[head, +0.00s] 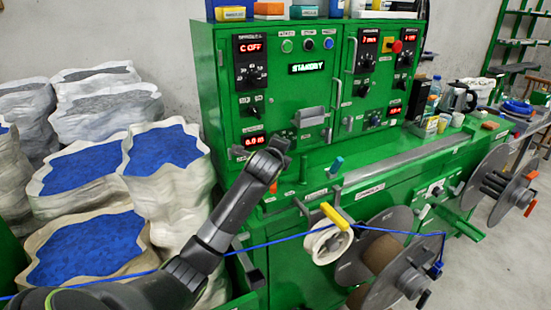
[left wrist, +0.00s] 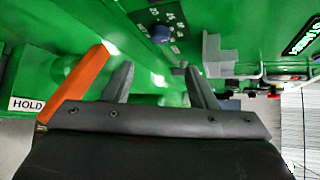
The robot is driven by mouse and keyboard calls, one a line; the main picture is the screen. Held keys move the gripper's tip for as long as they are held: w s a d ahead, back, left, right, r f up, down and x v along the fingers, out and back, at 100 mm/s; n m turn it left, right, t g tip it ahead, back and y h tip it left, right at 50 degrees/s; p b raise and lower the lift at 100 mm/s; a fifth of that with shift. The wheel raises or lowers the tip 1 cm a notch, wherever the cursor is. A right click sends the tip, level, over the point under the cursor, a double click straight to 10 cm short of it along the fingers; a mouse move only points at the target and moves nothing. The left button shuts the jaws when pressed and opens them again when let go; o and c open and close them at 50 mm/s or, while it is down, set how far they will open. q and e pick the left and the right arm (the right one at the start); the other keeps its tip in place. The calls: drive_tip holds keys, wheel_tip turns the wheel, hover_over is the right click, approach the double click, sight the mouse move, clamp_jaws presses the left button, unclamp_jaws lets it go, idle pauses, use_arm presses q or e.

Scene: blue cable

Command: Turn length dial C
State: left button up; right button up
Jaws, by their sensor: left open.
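My left gripper (head: 280,148) is in front of the lower left of the green cabinet, beside a red display (head: 254,140) that reads about 0.0 m. In the left wrist view its two fingers (left wrist: 160,85) are apart with nothing between them. A dark round knob (left wrist: 160,34) with white marks around it lies beyond the fingertips, apart from them; I cannot read its name. In the head view the gripper covers part of the panel beside the display. My right gripper is not in view.
An orange lever (left wrist: 78,88) stands left of the fingers, near a HOLD label (left wrist: 27,105). A grey block (left wrist: 216,52) juts out right of the fingers. A blue cable (head: 285,239) runs below over a white pulley (head: 322,246). Bags of blue granules (head: 165,155) stand left.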

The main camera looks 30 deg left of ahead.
use_arm(q)
drive_tip(key=shift+b+v, duration=0.35)
drive_tip(key=shift+v, duration=2.25)
